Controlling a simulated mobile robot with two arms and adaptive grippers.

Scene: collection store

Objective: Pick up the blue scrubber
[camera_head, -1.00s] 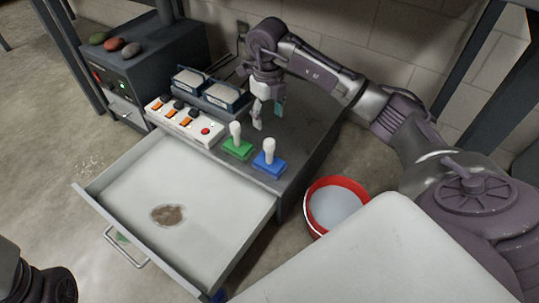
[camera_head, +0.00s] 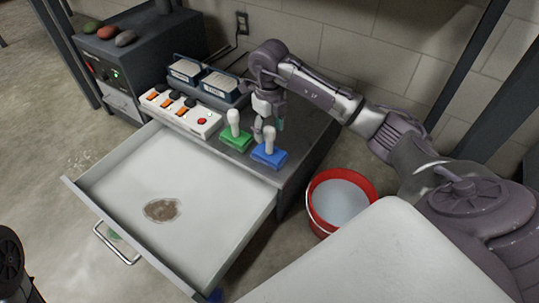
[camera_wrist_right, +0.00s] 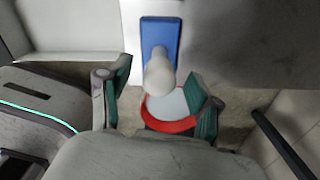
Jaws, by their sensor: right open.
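The blue scrubber (camera_head: 270,158) stands upright on the grey cabinet top near its front right corner, with a white knob handle pointing up. In the right wrist view the blue scrubber (camera_wrist_right: 160,38) shows its blue base, with its pale handle reaching toward the space between the fingers. My right gripper (camera_head: 269,125) is open and empty just behind the scrubber's handle in the head view, partly hidden by it. Its two green-padded fingers also show in the right wrist view (camera_wrist_right: 161,95), apart. Of my left arm only a dark part shows at the lower left; its gripper is out of view.
A green scrubber (camera_head: 236,138) stands close left of the blue one. A white switch box (camera_head: 180,113) and blue trays (camera_head: 208,84) lie farther left. An open drawer (camera_head: 205,205) with a brown stain juts out in front. A red bucket (camera_head: 341,200) stands on the floor at right.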

